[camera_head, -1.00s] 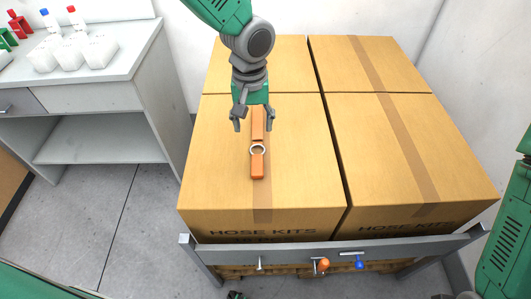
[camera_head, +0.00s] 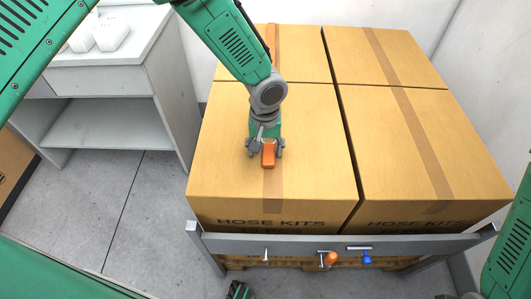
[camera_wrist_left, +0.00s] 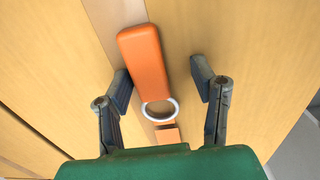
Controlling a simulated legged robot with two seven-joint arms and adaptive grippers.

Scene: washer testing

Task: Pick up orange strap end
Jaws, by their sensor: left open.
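The orange strap lies on top of the near left cardboard box; its near end (camera_head: 268,155) shows just in front of my left gripper (camera_head: 265,150) in the head view. In the left wrist view one long orange end (camera_wrist_left: 143,62) points away, with a pale ring (camera_wrist_left: 160,109) and part of the other orange piece (camera_wrist_left: 168,134) nearer my palm. My left gripper (camera_wrist_left: 162,88) is open, its fingers on either side of the strap, with gaps showing on both sides. My right gripper is not clearly visible.
Several cardboard boxes marked HOSE KITS (camera_head: 310,185) stand close together behind a grey rail (camera_head: 340,242) with hooks, an orange-handled item (camera_head: 330,259) and a blue one (camera_head: 367,258). A white bench (camera_head: 110,80) stands at left.

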